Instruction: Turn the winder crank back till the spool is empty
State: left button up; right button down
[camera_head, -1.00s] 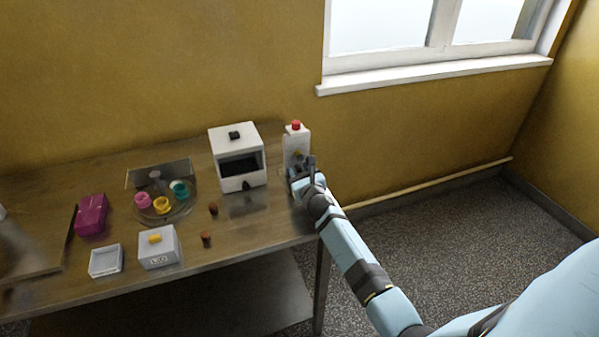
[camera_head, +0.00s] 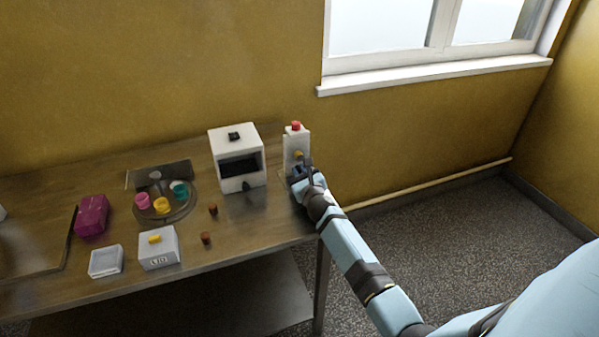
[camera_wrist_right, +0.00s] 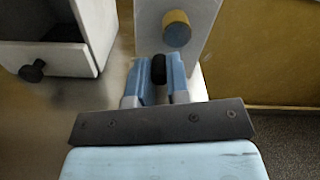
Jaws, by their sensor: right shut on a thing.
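The winder (camera_head: 291,141) is a white upright box with a red knob (camera_head: 296,126) on top, at the right end of the table. A yellow spool or hub (camera_head: 298,154) shows on its front; it also shows in the right wrist view (camera_wrist_right: 176,28), with a grey face. My right gripper (camera_head: 305,173) is in front of the winder, below the yellow part. In the right wrist view my right gripper (camera_wrist_right: 159,80) is shut on a black crank handle (camera_wrist_right: 158,69). The rest of the crank is hidden. My left gripper is not in view.
A white open-fronted box (camera_head: 225,142) with a black knob stands left of the winder. Further left are a turntable (camera_head: 183,211) with coloured cups, a lidded box (camera_head: 167,256), a pale tray (camera_head: 105,270) and a magenta block (camera_head: 91,214).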

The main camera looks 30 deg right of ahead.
jog(key=n, duration=0.3)
jog(key=d+n+p, duration=0.1)
jog(key=n, duration=0.2)
jog(key=shift+s+d+f, duration=0.15)
jog(key=shift+s+d, duration=0.05)
jog(key=n, duration=0.1)
jog(key=n+p, duration=0.1)
jog(key=n, duration=0.1)
jog(key=shift+s+d+n, duration=0.1)
jog(key=shift+d+n, duration=0.2)
jog(key=shift+d, duration=0.1)
jog(key=n, duration=0.2)
jog(key=p, duration=0.1)
jog(key=shift+d+r+n, duration=0.25)
jog(key=shift+d+n, duration=0.05)
jog(key=shift+n, duration=0.1)
jog(key=n, duration=0.1)
jog(key=n+p, duration=0.1)
jog(key=n, duration=0.1)
jog(key=d+r+n+p, duration=0.1)
jog(key=n, duration=0.1)
jog(key=shift+s, duration=0.15)
jog(key=n+p, duration=0.2)
jog(key=n, duration=0.1)
jog(key=shift+r, duration=0.35)
jog(key=shift+d+r+n+p, duration=0.15)
jog(key=shift+n+p, duration=0.15)
jog(key=shift+n, duration=0.7)
jog(key=c, duration=1.1)
grip_release()
